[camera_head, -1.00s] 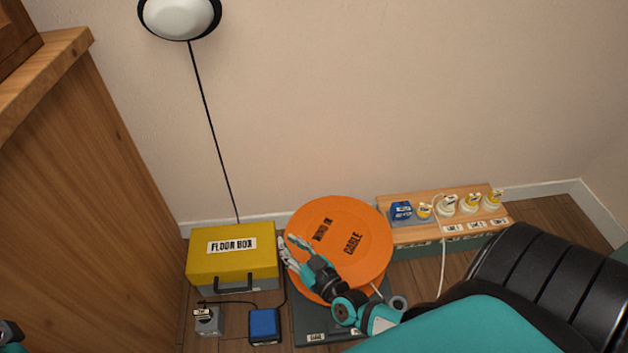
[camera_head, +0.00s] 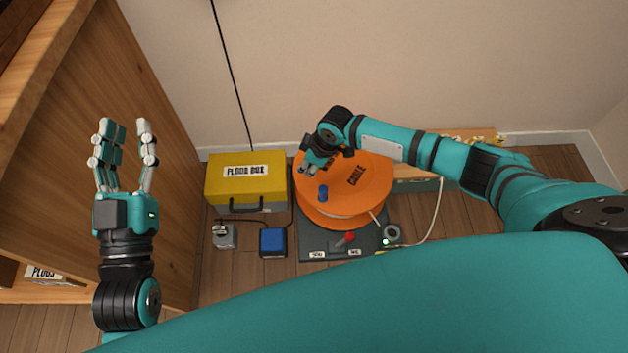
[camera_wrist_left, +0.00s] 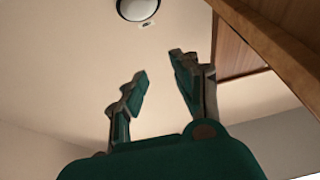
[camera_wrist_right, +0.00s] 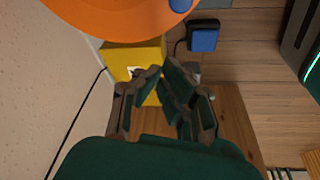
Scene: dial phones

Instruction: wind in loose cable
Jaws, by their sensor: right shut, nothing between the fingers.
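The orange cable reel (camera_head: 372,195) lies on a dark base plate (camera_head: 320,243), with a blue crank knob (camera_head: 322,193) on its top face. Its label reads CABLE; the other word is partly covered by my arm. A pale cable (camera_head: 436,215) runs on the floor right of the base up towards the socket bench. My right gripper (camera_head: 309,170) is shut and empty above the reel's left part, just beyond the knob. In the right wrist view the reel (camera_wrist_right: 120,12) and knob (camera_wrist_right: 180,5) show at the top edge. My left gripper (camera_head: 122,128) is raised, open and empty at the left.
A yellow floor box (camera_head: 246,182), a blue block (camera_head: 273,241) and a grey box (camera_head: 223,236) stand left. A wooden bench (camera_head: 460,135) with plugs is behind my right arm. A wooden cabinet (camera_head: 150,150) stands left.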

